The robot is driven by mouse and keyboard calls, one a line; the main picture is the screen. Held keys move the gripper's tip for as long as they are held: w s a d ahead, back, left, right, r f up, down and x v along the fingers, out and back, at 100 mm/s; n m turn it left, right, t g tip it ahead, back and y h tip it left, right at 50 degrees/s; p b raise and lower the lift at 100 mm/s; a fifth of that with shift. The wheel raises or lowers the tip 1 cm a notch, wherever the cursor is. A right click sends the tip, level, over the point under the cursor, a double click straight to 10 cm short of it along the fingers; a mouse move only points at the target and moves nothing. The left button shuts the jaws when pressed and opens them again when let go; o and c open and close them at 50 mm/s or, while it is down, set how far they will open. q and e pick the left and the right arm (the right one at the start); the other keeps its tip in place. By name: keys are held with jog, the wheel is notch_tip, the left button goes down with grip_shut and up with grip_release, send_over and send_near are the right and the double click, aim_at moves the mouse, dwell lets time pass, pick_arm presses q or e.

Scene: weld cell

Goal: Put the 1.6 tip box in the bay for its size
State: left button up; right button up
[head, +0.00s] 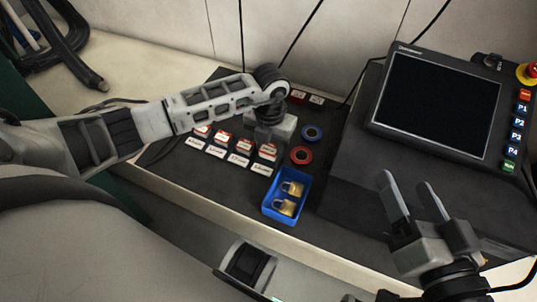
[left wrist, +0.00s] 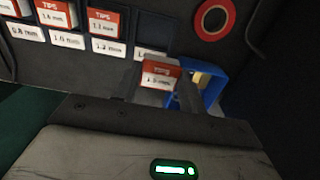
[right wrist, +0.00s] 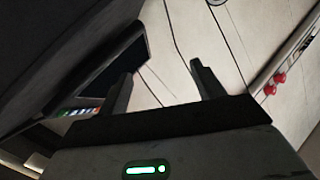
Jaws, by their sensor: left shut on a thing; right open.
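My left gripper (head: 266,150) is shut on a small white box with a red TIPS band, the 1.6 tip box (left wrist: 160,75); its size print is too blurred to read surely. In the left wrist view the box sits between the fingers (left wrist: 158,88), overlapping the blue tray's edge. The fourth bay (left wrist: 153,30) looks empty, a dark square; its size label (left wrist: 150,54) is partly hidden. Other tip boxes (left wrist: 103,21) stand in the bays beside it, behind their size labels. My right gripper (head: 428,208) is open and empty, at right below the screen.
A blue tray (head: 268,210) holding brass padlocks (head: 290,188) stands close by the left gripper. More red-labelled boxes (head: 317,99) lie behind. A screen console (head: 435,105) fills the right.

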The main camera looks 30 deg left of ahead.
aim_at(268, 150)
pick_arm(q)
jog(key=w+f, duration=0.1)
jog(key=a+f+b, duration=0.1)
jog(key=shift+w+f, duration=0.3)
jog(key=shift+w, duration=0.1)
jog(key=shift+w+a+f, duration=0.15)
jog(key=f, duration=0.1)
jog(key=f+b, duration=0.2)
jog(key=shift+w+a+f, duration=0.1)
jog(key=shift+w+a, duration=0.05)
jog(key=shift+w, duration=0.1)
jog(key=shift+f, duration=0.2)
pick_arm(e)
jog(key=shift+w+d+r+n+t+y, duration=0.1)
jog(key=shift+w+r+n+t+y, duration=0.2)
jog(key=shift+r+t, duration=0.35)
jog(key=shift+w+d+r+n+t+y, duration=0.15)
jog(key=shift+w+r+n+t, duration=0.25)
jog(key=shift+r, duration=0.3)
jog(key=shift+w+r+n+t+y, duration=0.3)
jog(key=shift+r+t, duration=0.25)
jog(key=shift+r, duration=0.15)
pick_arm(q)
jog(key=o, duration=1)
jog(key=shift+f, duration=0.15)
pick_arm(e)
jog(key=shift+r, duration=0.2)
